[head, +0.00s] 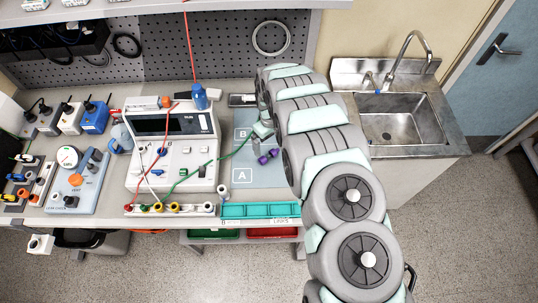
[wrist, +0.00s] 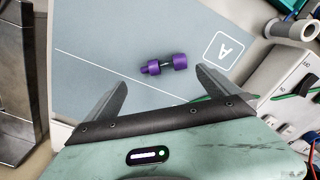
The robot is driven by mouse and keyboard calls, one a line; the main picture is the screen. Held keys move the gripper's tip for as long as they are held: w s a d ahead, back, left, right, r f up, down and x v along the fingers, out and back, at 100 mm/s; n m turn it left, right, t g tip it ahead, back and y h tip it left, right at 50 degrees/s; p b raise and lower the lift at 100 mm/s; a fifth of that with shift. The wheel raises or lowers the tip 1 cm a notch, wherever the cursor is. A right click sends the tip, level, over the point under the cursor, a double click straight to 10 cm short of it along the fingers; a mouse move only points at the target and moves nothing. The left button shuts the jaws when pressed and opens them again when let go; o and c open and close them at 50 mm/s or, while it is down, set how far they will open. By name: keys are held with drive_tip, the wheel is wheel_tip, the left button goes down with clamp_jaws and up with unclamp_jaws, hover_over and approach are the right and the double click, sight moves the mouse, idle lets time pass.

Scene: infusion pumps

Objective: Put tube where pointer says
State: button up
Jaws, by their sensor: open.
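A purple tube-like piece (head: 268,157) with two thick ends and a thin grey middle lies on the blue-grey mat (head: 244,125). In the wrist view the tube (wrist: 164,64) lies on its side near the square marked A (wrist: 223,50). The mat has squares marked A (head: 242,176) and B (head: 242,134). My gripper (wrist: 160,82) is open and empty, with the tube just beyond and between its fingertips in the picture. A round white gauge (head: 68,156) stands on a panel at left; its pointer is too small to read.
A pump-like device (head: 170,145) with red and green cables stands left of the mat. A teal tray (head: 260,210) sits at the bench's front edge. A sink (head: 400,118) is at right. Most of the mat around the tube is clear.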

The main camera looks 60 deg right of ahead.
drive_tip(key=shift+a+f+p, duration=0.15)
drive_tip(key=shift+f+p, duration=0.15)
drive_tip(key=shift+f, duration=1.25)
drive_tip(key=shift+a+f+p, duration=0.15)
drive_tip(key=shift+f+p, duration=0.15)
drive_tip(key=shift+f, duration=1.25)
drive_tip(key=shift+w, duration=0.1)
drive_tip(key=shift+c, duration=0.3)
drive_tip(key=c, duration=1.3)
drive_tip(key=shift+c, duration=0.2)
drive_tip(key=shift+r, duration=0.1)
wheel_tip(320, 180, up, 14)
drive_tip(key=b, duration=0.1)
wheel_tip(320, 180, up, 6)
drive_tip(key=p, duration=0.6)
hover_over(269, 154)
drive_tip(key=shift+d, duration=0.1)
